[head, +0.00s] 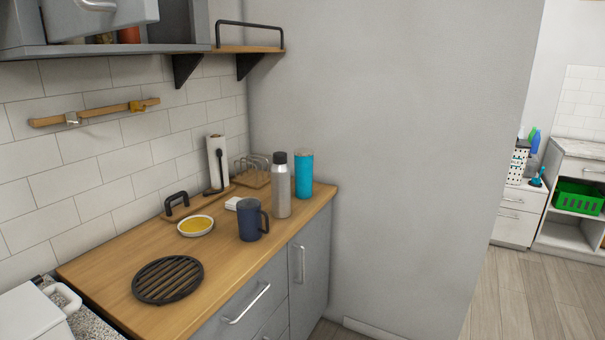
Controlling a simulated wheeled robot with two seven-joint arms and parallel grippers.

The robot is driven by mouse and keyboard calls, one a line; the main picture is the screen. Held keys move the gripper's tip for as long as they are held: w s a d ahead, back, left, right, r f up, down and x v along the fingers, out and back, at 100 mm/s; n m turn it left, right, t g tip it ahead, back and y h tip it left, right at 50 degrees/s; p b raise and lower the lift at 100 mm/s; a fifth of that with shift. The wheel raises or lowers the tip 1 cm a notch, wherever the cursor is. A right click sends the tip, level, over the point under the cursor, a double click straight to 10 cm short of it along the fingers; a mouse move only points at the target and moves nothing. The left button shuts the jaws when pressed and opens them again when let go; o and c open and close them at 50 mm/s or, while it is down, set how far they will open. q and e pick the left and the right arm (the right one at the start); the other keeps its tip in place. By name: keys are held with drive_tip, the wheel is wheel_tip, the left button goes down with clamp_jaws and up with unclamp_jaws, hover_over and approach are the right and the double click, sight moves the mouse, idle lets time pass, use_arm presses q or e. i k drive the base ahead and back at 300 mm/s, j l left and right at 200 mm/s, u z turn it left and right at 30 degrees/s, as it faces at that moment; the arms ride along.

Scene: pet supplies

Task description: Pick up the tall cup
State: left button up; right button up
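A tall turquoise cup (304,176) with a brownish top stands upright near the far right corner of the wooden counter (226,262). A silver bottle (281,190) with a dark cap stands just left of it and a little nearer. A dark blue mug (250,221) with its handle to the right stands nearer still. Neither of my grippers shows in the head view.
A black round trivet (168,280) and a yellow-filled dish (195,226) lie on the counter. A paper towel holder (217,162) and a rack (252,171) stand behind. A grey wall (390,150) adjoins the counter's far end. A shelf (245,49) hangs above.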

sight(304, 157)
drive_tip(key=i+l+u, duration=0.2)
drive_tip(key=i, duration=0.2)
drive_tip(key=i+l+u, duration=0.2)
drive_tip(key=i+l, duration=0.2)
